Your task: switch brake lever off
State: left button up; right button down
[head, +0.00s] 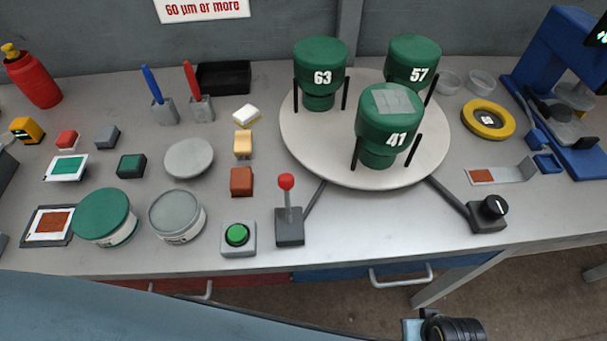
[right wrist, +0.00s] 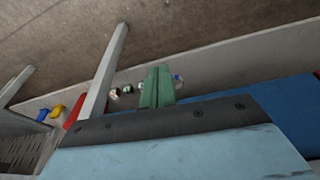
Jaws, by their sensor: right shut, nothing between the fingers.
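The brake lever (head: 287,208) is a short grey stick with a red ball knob on a dark grey base, near the table's front edge in the head view. It stands nearly upright. My right gripper (right wrist: 158,86) shows in the right wrist view as green fingers, shut and empty, with floor and a pale wall beyond. It touches nothing visible, and the lever is not in that view. My left gripper is in neither view.
A green button box (head: 238,237) sits left of the lever, a black knob box (head: 488,212) to its right. Behind is a round turntable (head: 300,138) with green cylinders numbered 63, 57 and 41. Round tins (head: 177,216) stand further left. The table front right of the lever is clear.

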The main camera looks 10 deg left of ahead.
aim_at(288, 203)
jog(key=w+a+r+t+y, duration=0.1)
jog(key=w+a+r, duration=0.1)
jog(key=r, duration=0.4)
jog(key=w+a+r+t+y, duration=0.1)
jog(key=w+a+r, duration=0.1)
jog(key=r, duration=0.4)
jog(key=w+a+r+m+y, duration=0.1)
jog(key=w+a+r+y, duration=0.1)
jog(key=a, duration=0.2)
jog(key=w+a+r+m+y, duration=0.2)
jog(key=w+a+r+y, duration=0.1)
jog(key=a, duration=0.1)
jog(key=w+a+r+m+t+y, duration=0.1)
jog(key=w+a+r+y, duration=0.1)
jog(key=a+r, duration=0.1)
jog(key=shift+w+a+m, duration=0.3)
jog(key=shift+a, duration=0.3)
jog(key=w+a+r+m+t+y, duration=0.1)
jog(key=w+a+r+m+y, duration=0.3)
jog(key=w+m, duration=0.1)
jog(key=shift+w+r+m+t, duration=0.3)
jog(key=shift+w+r+m, duration=0.05)
jog(key=shift+r+m, duration=0.05)
jog(key=a+f+p, duration=0.1)
jog(key=a, duration=0.8)
jog(key=shift+w+a, duration=0.15)
jog(key=shift+w, duration=0.3)
